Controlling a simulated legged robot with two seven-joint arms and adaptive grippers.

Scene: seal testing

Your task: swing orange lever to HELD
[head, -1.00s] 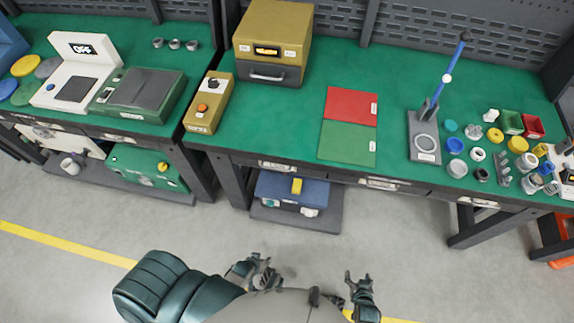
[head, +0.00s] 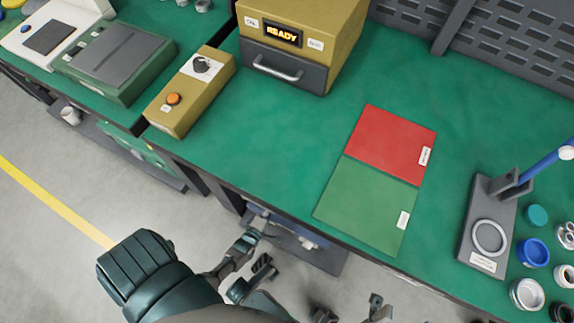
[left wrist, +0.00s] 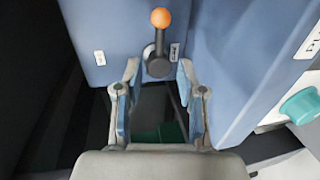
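The orange-tipped lever (left wrist: 160,20) shows in the left wrist view. Its dark shaft rises upright from a round pivot (left wrist: 158,66) on a blue panel (left wrist: 215,60). A small label sits on each side of it, too small to read. My left gripper (left wrist: 160,92) is open, its fingers spread just below the pivot in the picture, with nothing between them. In the head view my left gripper (head: 258,252) is low in front of the bench, near a blue box (head: 290,232) underneath. My right gripper (head: 350,312) is open and empty at the bottom edge.
The green bench (head: 290,130) carries a yellow READY machine (head: 350,25), a yellow control box with an orange button (head: 173,99), a red and green mat (head: 367,198) and a grey stand (head: 477,244). A teal knob (left wrist: 300,105) is at the right in the wrist view.

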